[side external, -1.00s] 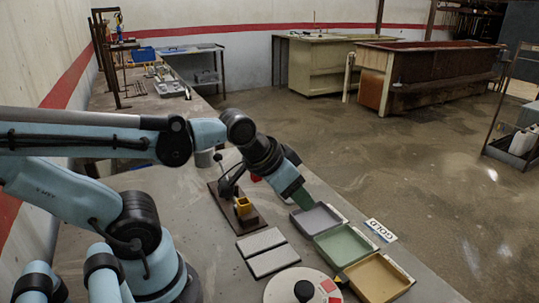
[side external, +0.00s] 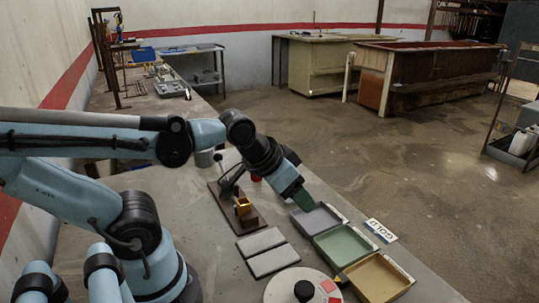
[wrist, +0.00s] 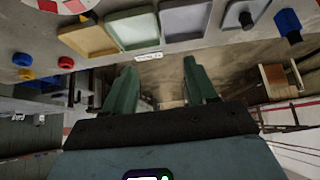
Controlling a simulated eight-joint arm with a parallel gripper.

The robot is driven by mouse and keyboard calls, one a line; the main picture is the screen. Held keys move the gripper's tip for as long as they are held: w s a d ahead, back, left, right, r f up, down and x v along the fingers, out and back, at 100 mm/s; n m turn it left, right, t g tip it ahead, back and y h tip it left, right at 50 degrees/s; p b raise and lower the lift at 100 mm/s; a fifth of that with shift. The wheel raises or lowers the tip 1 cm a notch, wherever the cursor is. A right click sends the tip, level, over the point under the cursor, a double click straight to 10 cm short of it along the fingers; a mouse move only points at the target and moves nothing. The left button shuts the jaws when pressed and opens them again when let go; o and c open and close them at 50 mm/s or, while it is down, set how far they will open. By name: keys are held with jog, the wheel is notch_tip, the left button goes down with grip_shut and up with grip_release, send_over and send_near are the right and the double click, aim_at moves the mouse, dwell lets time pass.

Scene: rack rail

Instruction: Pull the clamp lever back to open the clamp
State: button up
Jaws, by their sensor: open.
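The clamp (side external: 228,186) stands on a dark brown base plate (side external: 250,222) on the bench in the side external view. My gripper (side external: 301,198) is right of the clamp, beside the grey tray and apart from the lever. My arm's wrist hides part of the space behind the clamp. In the wrist view my gripper's green fingers (wrist: 160,67) are spread with nothing between them. I cannot make out the clamp lever there.
A grey tray (side external: 340,211), a green tray (side external: 365,232) and a yellow tray (side external: 411,283) line the bench's right edge near a GOLD label (side external: 380,230). Two grey plates (side external: 262,242) and a round white disc (side external: 282,289) lie nearer. Coloured knobs (wrist: 24,59) show in the wrist view.

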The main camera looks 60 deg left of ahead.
jog(key=w+a+r+n+g+y, duration=0.2)
jog(key=a+r+n, duration=0.15)
jog(key=a, duration=0.55)
notch_tip(320, 180, up, 2)
jog(key=n+g+h, duration=0.1)
jog(key=n+g, duration=0.5)
jog(key=n, duration=0.2)
send_over(223, 171)
jog(key=w+a, duration=0.2)
jog(key=a, duration=0.2)
jog(key=f, duration=0.4)
jog(key=s+f, duration=0.1)
jog(key=f, duration=0.6)
jog(key=shift+s+a+f, duration=0.25)
jog(key=shift+s+f, duration=0.05)
jog(key=shift+c, duration=0.3)
grip_shut()
